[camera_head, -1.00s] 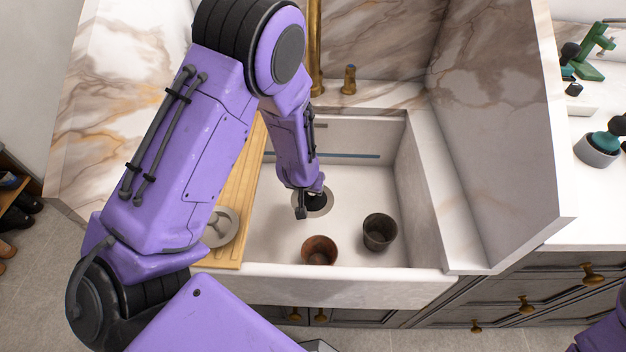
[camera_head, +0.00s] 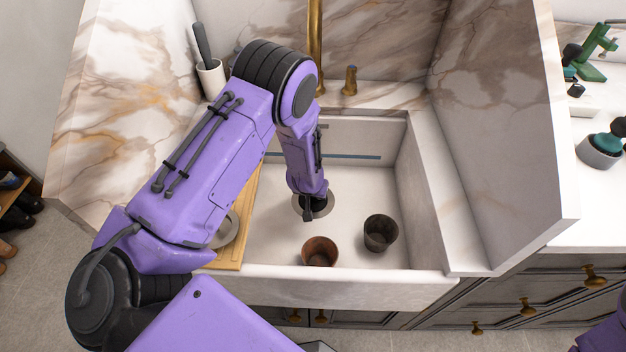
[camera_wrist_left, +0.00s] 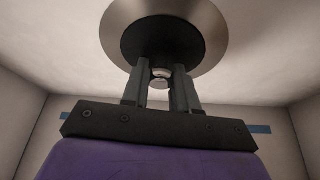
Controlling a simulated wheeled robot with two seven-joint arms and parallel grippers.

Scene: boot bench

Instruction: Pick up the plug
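The plug (camera_wrist_left: 160,45) appears as a black disc inside a metal drain ring (camera_wrist_left: 213,38) in the left wrist view. A small pale knob (camera_wrist_left: 160,72) shows at its middle. In the head view, the drain ring (camera_head: 327,210) lies in the sink floor, partly covered by my left arm. My left gripper (camera_head: 308,215) reaches down over the drain. In the left wrist view its two fingers (camera_wrist_left: 160,66) stand on either side of the knob with gaps visible, so it looks open. My right gripper is out of view.
A brown cup (camera_head: 319,252) and a dark grey cup (camera_head: 381,233) stand in the sink (camera_head: 285,235) near the drain. A wooden board (camera_head: 231,256) with a metal disc (camera_head: 228,231) lies along the sink's left side. A brass tap (camera_head: 315,50) rises behind.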

